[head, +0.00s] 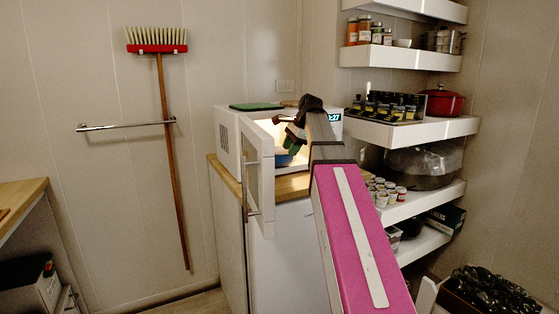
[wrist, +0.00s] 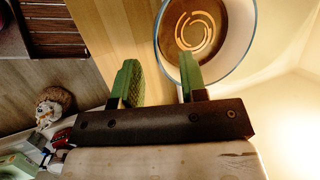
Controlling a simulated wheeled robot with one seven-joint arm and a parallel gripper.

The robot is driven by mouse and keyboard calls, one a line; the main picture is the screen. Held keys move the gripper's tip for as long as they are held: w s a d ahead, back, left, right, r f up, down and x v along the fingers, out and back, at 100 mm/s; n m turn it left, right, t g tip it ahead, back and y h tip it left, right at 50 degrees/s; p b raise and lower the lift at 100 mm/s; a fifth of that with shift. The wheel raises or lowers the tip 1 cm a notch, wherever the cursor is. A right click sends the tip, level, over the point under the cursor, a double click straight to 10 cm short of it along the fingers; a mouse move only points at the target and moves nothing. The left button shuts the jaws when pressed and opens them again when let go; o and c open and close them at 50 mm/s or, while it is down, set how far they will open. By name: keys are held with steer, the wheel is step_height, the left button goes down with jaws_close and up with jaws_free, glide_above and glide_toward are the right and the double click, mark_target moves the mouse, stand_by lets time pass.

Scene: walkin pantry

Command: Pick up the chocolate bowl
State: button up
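The chocolate bowl (wrist: 230,72) is in the upper right of the wrist view, pale with a blue rim and a brown filling with a light swirl. In the head view a blue part of the bowl (head: 283,159) shows inside the open white microwave (head: 228,140), partly hidden by my gripper (head: 292,137). In the wrist view my gripper (wrist: 158,62) is open, its green fingers apart. The right finger overlaps the bowl's near left part, and the left finger is outside the bowl. I cannot tell whether either finger touches it.
The microwave door (head: 258,175) stands open toward the front left. A green item (head: 256,106) lies on the microwave. The microwave stands on a wood-topped cabinet (head: 292,187). Shelves (head: 425,128) with jars and pots are to the right. A broom (head: 167,150) hangs on the wall.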

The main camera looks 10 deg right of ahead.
mark_target(284, 161)
steer(key=shift+x, duration=2.75)
steer(key=shift+w, duration=0.2)
jaws_close()
